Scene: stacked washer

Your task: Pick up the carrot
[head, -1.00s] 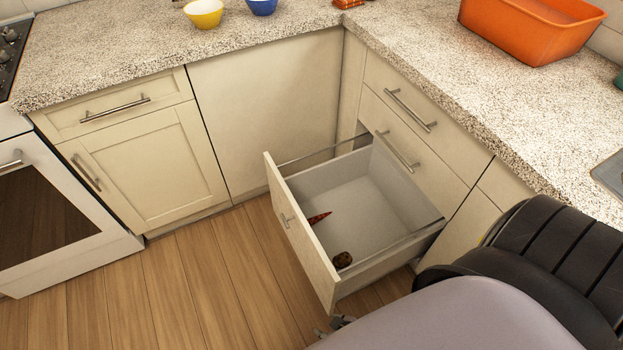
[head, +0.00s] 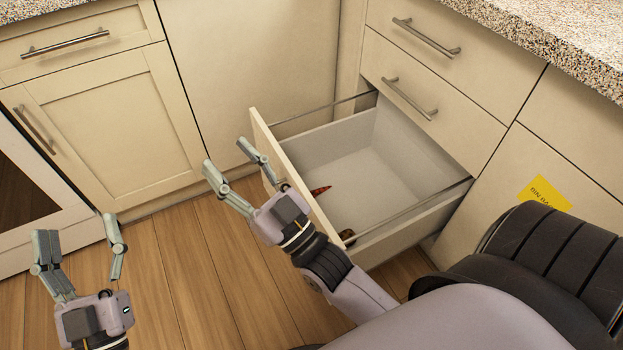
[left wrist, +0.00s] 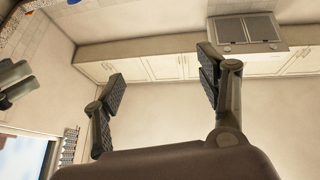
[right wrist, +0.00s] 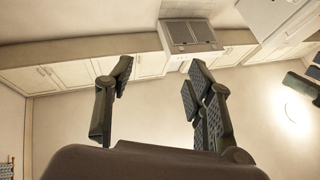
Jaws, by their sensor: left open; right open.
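The carrot (head: 320,191) is a small orange-red shape lying in the open bottom drawer (head: 400,165), near the inside of its front panel. Part of it may be hidden behind that panel. My right gripper (head: 225,160) is open and empty, outside the drawer and in front of its panel, fingers pointing up and left. My left gripper (head: 80,232) is open and empty at the lower left, well away from the drawer. Both wrist views show open, empty fingers, with the left pair (left wrist: 165,85) and right pair (right wrist: 158,85) facing wall cabinets and ceiling.
A small brown round item (head: 347,236) lies in the drawer's near corner, partly hidden. Closed drawers with bar handles (head: 408,97) sit above it. A closed cabinet (head: 110,130) stands at the left. The wood floor (head: 180,270) between my grippers is clear.

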